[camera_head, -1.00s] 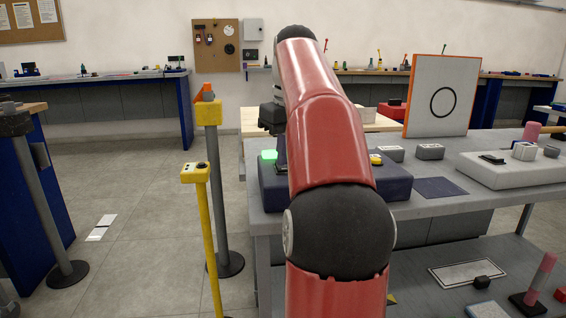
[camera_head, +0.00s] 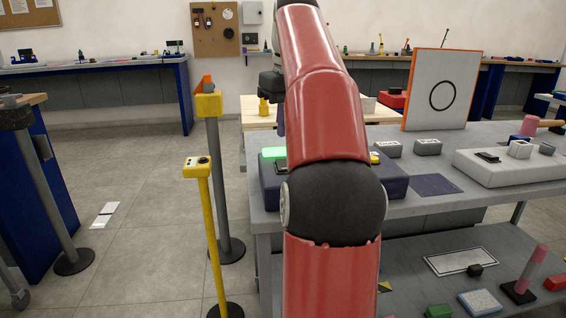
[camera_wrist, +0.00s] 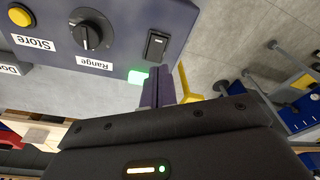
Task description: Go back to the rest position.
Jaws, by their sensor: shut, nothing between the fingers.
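In the wrist view my gripper (camera_wrist: 158,88) is shut and empty. Its fingers point toward the edge of a dark blue control box (camera_wrist: 140,42), beside a lit green lamp or button (camera_wrist: 138,77). I cannot tell whether the fingertips touch the box. The box shows a black knob labelled Range (camera_wrist: 92,33), a yellow button labelled Store (camera_wrist: 20,14) and a black rocker switch (camera_wrist: 156,46). In the head view my red arm runs up the middle and covers much of the box (camera_head: 395,183); the fingertips are largely hidden behind it.
The box stands on a grey bench (camera_head: 440,206) with a white panel (camera_head: 440,90) bearing a black circle. Yellow posts (camera_head: 197,166) stand close left of the bench. A lower shelf (camera_head: 410,262) holds several small items. Open floor lies at the left.

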